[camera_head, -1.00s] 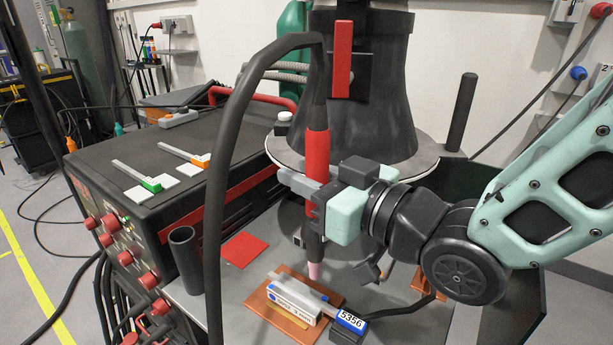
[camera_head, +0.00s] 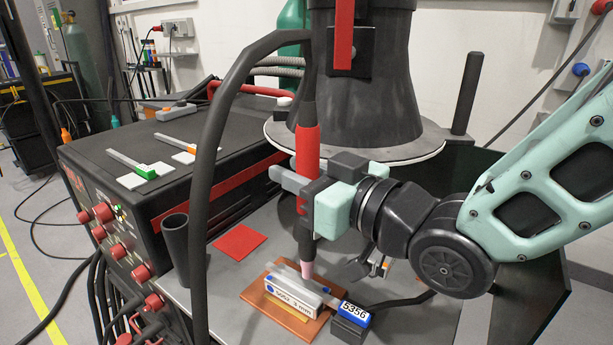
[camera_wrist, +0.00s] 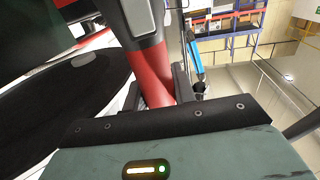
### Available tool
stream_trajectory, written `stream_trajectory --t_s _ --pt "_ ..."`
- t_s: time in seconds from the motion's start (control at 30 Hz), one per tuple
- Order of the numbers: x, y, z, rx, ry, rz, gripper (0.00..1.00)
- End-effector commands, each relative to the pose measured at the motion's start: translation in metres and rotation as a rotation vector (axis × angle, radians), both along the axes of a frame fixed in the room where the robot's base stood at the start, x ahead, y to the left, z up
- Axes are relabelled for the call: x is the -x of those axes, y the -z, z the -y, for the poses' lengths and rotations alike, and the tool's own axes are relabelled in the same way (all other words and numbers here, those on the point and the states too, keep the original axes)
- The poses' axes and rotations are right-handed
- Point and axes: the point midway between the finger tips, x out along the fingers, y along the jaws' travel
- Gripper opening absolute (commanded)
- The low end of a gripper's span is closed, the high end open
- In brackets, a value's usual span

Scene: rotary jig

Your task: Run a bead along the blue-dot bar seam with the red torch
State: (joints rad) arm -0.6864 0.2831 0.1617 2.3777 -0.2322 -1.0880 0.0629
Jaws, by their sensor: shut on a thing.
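My gripper (camera_head: 306,187) is shut on the red torch (camera_head: 307,150), which stands nearly upright with its pink nozzle (camera_head: 307,270) pointing down. The torch also shows between the jaws in the wrist view (camera_wrist: 150,75). The nozzle is at the far side of the blue-dot bar (camera_head: 296,293), close to its upper edge; I cannot tell whether it touches. The bar is pale, with printed text and a blue dot at its left end, and lies on a copper-coloured plate (camera_head: 262,310). The seam itself is too small to make out.
A blue-labelled block marked 5356 (camera_head: 353,315) sits at the bar's right end. The torch's thick black cable (camera_head: 207,170) arches left. The welding machine (camera_head: 130,190) carries green-tipped and orange-tipped pieces.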

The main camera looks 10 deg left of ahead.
Motion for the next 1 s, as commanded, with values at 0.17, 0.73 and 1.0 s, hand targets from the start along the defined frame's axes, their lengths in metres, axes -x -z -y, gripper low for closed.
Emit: stream_trajectory --t_s 0.17,0.73,1.0 --pt "-0.005 -0.001 -0.013 -0.003 -0.002 0.003 0.04" --pt "-0.021 -0.001 -0.052 -0.003 -0.002 0.002 0.04" --pt "-0.023 0.014 -0.056 -0.003 -0.001 0.001 0.04"
